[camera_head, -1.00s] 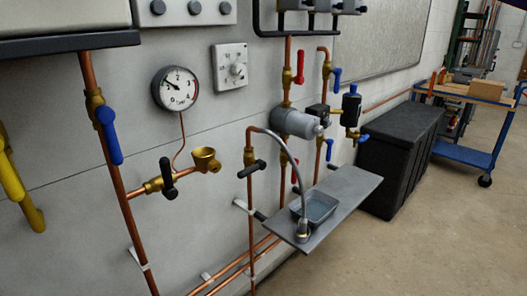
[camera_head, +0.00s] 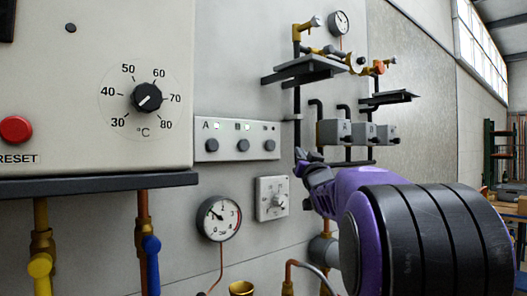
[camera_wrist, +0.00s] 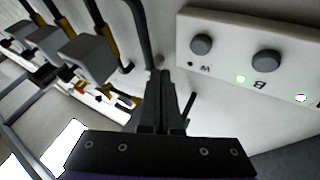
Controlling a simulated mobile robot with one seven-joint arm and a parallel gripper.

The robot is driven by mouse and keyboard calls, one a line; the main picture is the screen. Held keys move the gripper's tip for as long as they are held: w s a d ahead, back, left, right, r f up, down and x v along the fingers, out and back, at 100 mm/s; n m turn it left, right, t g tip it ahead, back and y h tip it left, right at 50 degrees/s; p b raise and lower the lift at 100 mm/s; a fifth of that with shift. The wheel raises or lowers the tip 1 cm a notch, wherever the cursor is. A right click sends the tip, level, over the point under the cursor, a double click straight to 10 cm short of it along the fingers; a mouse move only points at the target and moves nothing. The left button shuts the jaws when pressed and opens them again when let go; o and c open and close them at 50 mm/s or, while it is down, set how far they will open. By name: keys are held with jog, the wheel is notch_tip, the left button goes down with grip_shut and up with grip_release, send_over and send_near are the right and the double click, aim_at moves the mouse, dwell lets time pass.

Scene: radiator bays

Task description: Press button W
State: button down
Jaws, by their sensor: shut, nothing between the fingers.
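The button panel (camera_head: 237,139) is a pale box on the wall with three round grey buttons in a row. Button W (camera_head: 269,146) is the rightmost; in the wrist view it shows upside down as the left button (camera_wrist: 201,44), with the letter W and a dark lamp beside it. Button B (camera_wrist: 266,60) is next to it, with a lit green lamp. My gripper (camera_head: 302,155) is shut and empty, to the right of the panel in the head view. In the wrist view its fingertips (camera_wrist: 161,75) are beside the panel, apart from button W.
A thermostat box (camera_head: 100,85) with a dial and red reset button hangs at left. A gauge (camera_head: 217,218) and a knob plate (camera_head: 271,198) sit below the panel. Grey boxes on pipes (camera_head: 360,132) and metal shelves (camera_head: 305,68) are at right.

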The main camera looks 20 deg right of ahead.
aim_at(270, 146)
notch_tip(270, 146, up, 3)
jog(key=s+a, duration=0.2)
jog(key=a, duration=0.1)
jog(key=w+f+p, duration=0.1)
jog(key=w, duration=0.6)
jog(key=shift+w+a+f, duration=0.15)
jog(key=shift+w+a, duration=0.15)
jog(key=shift+a, duration=0.05)
dwell(1.2)
jog(key=shift+w+a, duration=0.2)
jog(key=shift+w, duration=0.2)
